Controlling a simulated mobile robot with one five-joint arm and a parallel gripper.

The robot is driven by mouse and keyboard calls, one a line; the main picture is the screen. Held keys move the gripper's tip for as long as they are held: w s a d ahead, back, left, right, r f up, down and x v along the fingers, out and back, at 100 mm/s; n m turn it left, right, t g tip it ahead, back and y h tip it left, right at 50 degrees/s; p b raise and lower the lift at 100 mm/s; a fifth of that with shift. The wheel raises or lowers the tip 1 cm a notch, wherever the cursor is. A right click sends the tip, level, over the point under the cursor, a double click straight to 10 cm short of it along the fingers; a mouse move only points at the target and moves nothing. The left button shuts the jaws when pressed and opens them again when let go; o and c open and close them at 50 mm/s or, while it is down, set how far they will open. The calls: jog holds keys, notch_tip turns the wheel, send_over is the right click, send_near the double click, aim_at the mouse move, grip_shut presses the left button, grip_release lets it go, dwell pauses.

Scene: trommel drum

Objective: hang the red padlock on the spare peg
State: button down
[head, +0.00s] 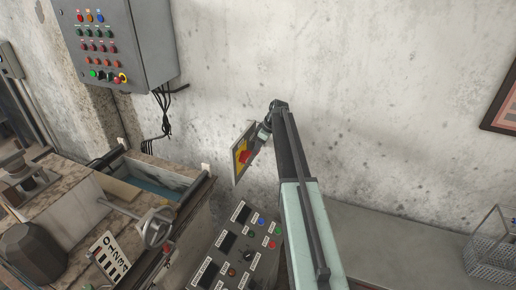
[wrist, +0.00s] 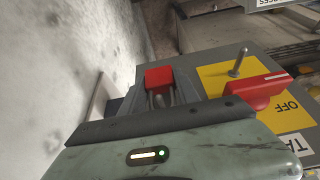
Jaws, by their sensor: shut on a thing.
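The red padlock (wrist: 158,76) shows in the wrist view as a small red block at the far end of my gripper (wrist: 162,92), which is shut on it. Its shackle cannot be made out. A grey metal peg (wrist: 239,62) stands out from the yellow-faced switch panel, to the right of the padlock and apart from it. A red switch handle (wrist: 258,90) sits below the peg, beside the word OFF. In the head view my gripper (head: 264,134) is at the panel's right edge, and the padlock cannot be told apart there.
The switch panel (head: 236,166) stands near the concrete wall. A console with buttons (head: 240,248) is below it. A grey control box (head: 118,45) with hanging cables is at upper left. A handwheel (head: 157,228) is at lower left. A wire basket (head: 492,262) sits at right.

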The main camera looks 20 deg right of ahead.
jog(key=c, duration=0.8)
grip_release()
jog(key=shift+r, duration=0.1)
jog(key=p+v, duration=0.7)
jog(key=shift+s+d+r, duration=0.1)
jog(key=shift+d+r, duration=0.05)
jog(key=shift+r, duration=0.1)
